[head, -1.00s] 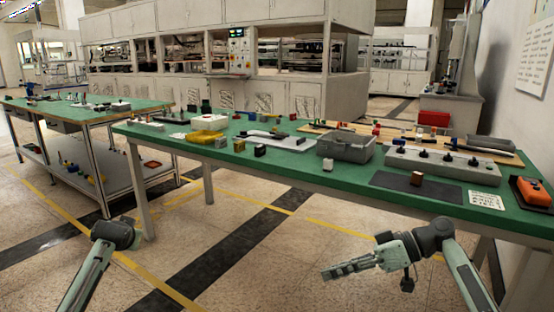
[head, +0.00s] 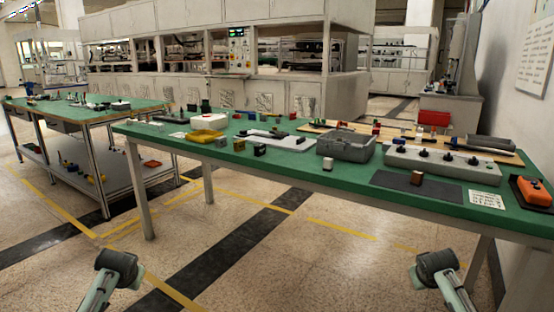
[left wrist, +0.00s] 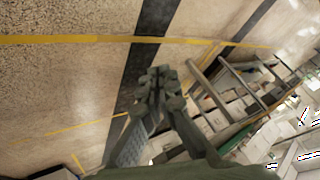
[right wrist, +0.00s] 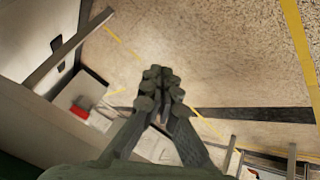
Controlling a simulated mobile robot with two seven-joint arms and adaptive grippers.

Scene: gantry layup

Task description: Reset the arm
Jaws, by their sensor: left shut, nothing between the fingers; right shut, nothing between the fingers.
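My left gripper (left wrist: 158,78) shows in the left wrist view, shut and empty, with open floor beyond its fingertips. My right gripper (right wrist: 160,78) shows in the right wrist view, also shut and empty above bare floor. In the head view only parts of my two arms show at the bottom edge, one at the left and one at the right. Both grippers are outside the head view. Both arms stand apart from the green table (head: 340,187).
A second workbench (head: 85,112) stands at the left. The floor before the table is clear.

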